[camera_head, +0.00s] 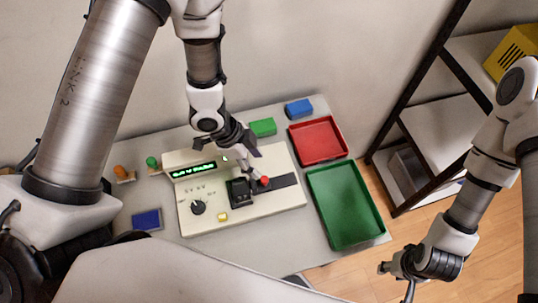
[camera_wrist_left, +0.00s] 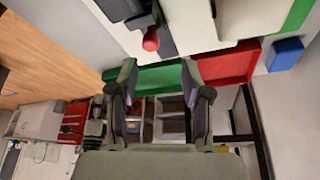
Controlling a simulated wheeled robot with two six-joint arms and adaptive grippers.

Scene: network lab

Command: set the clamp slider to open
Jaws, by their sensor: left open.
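The cream test device (camera_head: 245,215) stands on the table with a lit green display, a dial and a yellow button. Its clamp slider has a red ball knob (camera_head: 265,181) at the left part of a dark track (camera_head: 285,181), beside a black block (camera_head: 240,193). My left gripper (camera_head: 252,161) is open and empty, just behind and above the red knob. In the left wrist view, the red knob (camera_wrist_left: 151,40) shows beyond the open fingers (camera_wrist_left: 162,85), apart from them. My right gripper (camera_head: 396,280) is open and empty at the lower right, away from the table.
A red tray (camera_head: 318,140) and a green tray (camera_head: 347,205) stand right of the device. A green block (camera_head: 263,127) and a blue block (camera_head: 299,109) lie behind it. A dark blue block (camera_head: 147,220) lies at the left. A shelf (camera_head: 425,130) stands at the right.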

